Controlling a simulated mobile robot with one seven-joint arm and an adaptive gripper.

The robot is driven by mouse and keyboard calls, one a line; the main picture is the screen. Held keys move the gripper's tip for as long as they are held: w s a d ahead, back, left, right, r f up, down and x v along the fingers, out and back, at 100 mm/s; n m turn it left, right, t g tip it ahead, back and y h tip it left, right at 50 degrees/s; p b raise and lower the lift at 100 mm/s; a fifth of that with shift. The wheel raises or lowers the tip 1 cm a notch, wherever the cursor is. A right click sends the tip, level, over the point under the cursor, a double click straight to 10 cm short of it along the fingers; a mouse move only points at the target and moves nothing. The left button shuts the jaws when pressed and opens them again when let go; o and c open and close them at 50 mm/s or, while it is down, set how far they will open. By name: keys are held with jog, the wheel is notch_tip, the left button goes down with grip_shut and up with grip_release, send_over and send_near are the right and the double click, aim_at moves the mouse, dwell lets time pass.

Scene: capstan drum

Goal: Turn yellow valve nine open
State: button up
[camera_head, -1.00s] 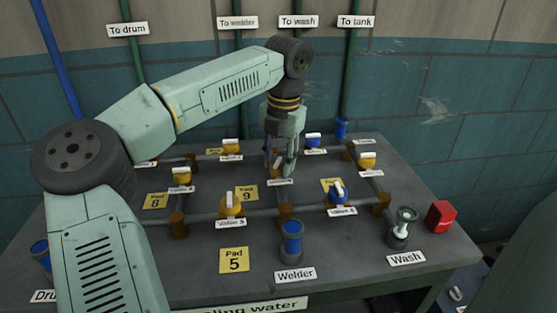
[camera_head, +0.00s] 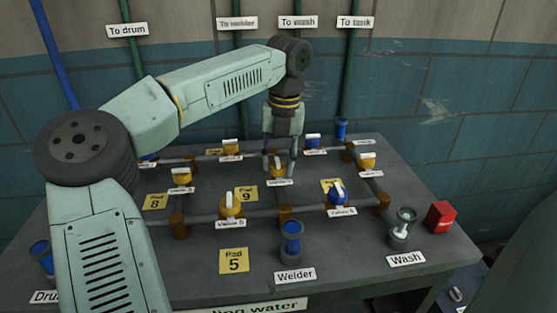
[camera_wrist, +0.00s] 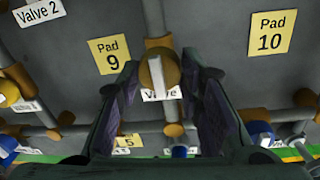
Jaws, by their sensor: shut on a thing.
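My gripper (camera_head: 280,172) points down over the middle of the table. A yellow valve (camera_wrist: 160,72) with a white bar handle sits between its two fingers (camera_wrist: 158,85). The valve also shows between the fingers in the head view (camera_head: 277,165). In the wrist view the fingertips flank the valve and the white bar runs nearly up and down the picture. The valve's label (camera_wrist: 160,95) is partly covered, so its number cannot be read. The yellow Pad 9 sign (camera_wrist: 109,54) lies to the left of this valve in the wrist view.
Yellow valves (camera_head: 231,206) and blue valves (camera_head: 337,194) sit on the surrounding pipes. A blue-topped Welder fitting (camera_head: 291,240), a Wash fitting (camera_head: 402,228) and a red box (camera_head: 440,217) stand toward the front and right. The Pad 10 sign (camera_wrist: 270,33) lies on bare table.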

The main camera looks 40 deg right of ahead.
aim_at(283, 165)
jog(key=o, duration=1.2)
jog(key=shift+c, duration=0.2)
notch_tip(283, 165, up, 12)
jog(key=shift+s+d, duration=0.35)
